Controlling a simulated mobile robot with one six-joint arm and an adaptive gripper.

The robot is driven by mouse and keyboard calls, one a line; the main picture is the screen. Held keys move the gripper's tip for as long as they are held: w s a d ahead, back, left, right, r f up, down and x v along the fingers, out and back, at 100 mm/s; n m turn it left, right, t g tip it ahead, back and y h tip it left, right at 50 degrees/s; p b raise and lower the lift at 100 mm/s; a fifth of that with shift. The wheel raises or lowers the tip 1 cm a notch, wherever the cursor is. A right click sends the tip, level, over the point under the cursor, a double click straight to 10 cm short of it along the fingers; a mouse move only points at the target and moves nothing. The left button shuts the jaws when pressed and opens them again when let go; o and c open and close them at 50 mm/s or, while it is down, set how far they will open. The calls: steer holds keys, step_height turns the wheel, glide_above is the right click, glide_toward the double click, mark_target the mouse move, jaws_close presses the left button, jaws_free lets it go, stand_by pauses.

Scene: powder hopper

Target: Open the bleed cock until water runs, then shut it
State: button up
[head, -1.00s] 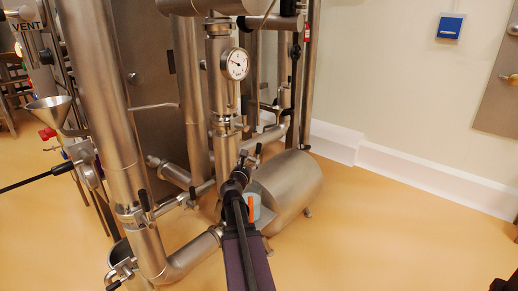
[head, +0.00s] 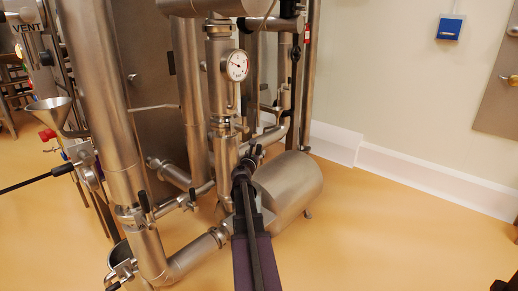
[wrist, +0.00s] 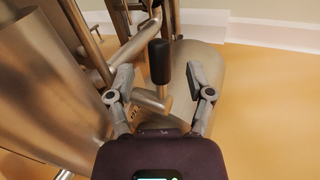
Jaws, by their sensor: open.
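A black-gripped lever (wrist: 159,62), seemingly the bleed cock's handle, stands upright between my fingers in the wrist view, on a metal stem by the pipework. My gripper (wrist: 161,78) is open, one finger on each side of the lever, with gaps on both sides. In the head view my gripper (head: 246,165) is beside the vertical pipe, just above the steel cylinder (head: 292,184); my arm hides much of the area below it. I see no running water. The cock's outlet cannot be made out.
A round pressure gauge (head: 237,66) sits on the vertical pipe above my gripper. Other black-handled valves (head: 145,206) are on the low pipes at left. A funnel (head: 48,108) stands further left. The floor at right is clear.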

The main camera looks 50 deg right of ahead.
mark_target(258, 149)
steer(key=shift+x, duration=2.1)
jaws_close()
